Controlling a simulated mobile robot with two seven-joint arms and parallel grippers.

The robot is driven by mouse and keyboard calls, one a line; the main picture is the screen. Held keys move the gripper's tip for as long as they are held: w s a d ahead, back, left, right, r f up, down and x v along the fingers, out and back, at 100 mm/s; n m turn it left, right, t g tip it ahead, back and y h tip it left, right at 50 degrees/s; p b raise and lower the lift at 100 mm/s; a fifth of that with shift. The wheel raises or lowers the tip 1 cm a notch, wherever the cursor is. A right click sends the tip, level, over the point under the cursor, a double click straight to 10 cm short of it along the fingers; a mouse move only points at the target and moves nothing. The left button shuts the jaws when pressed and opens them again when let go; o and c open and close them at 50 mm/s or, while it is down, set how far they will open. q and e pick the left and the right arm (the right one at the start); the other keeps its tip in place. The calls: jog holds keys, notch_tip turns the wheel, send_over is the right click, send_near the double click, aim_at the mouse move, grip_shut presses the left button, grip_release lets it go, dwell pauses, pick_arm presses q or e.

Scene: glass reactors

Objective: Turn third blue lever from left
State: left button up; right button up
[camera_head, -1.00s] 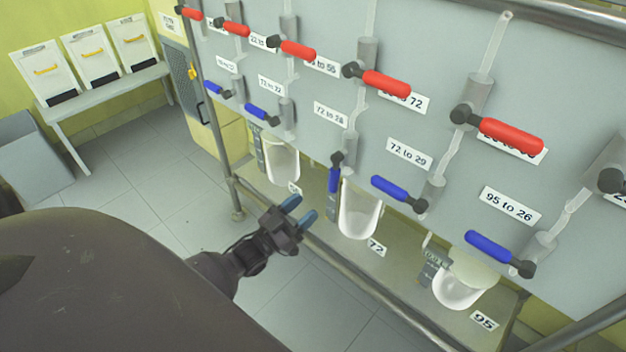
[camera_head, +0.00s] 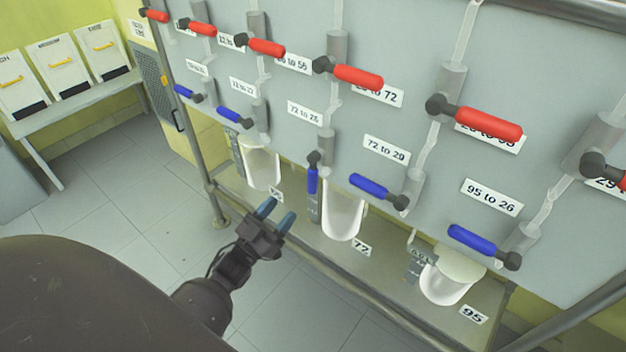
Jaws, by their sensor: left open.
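The third blue lever from the left (camera_head: 312,178) hangs straight down from its dark pivot on the grey panel. To its left, the first blue lever (camera_head: 184,91) and the second blue lever (camera_head: 232,116) lie slanted, close to level. To its right are more slanted blue levers, one by the "72 to 29" label (camera_head: 368,186) and one by the "95 to 26" label (camera_head: 472,240). My left gripper (camera_head: 277,212) is open and empty, with blue-grey fingertips pointing up and right. It appears below and left of the third lever, apart from it. My right gripper is not in view.
A row of red levers (camera_head: 360,76) runs above the blue ones. White rounded vessels (camera_head: 343,218) hang under the panel beside the levers. A metal rail (camera_head: 330,266) runs along the rig's lower front. Open tiled floor (camera_head: 130,200) lies to the left.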

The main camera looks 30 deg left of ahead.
aim_at(308, 185)
pick_arm(q)
jog(key=shift+m+g+h, duration=0.3)
jog(key=shift+g+h, duration=0.2)
jog(key=shift+h, duration=0.4)
jog(key=x, duration=1)
jog(key=shift+w+d+r, duration=0.2)
jog(key=shift+w+d, duration=0.05)
grip_shut()
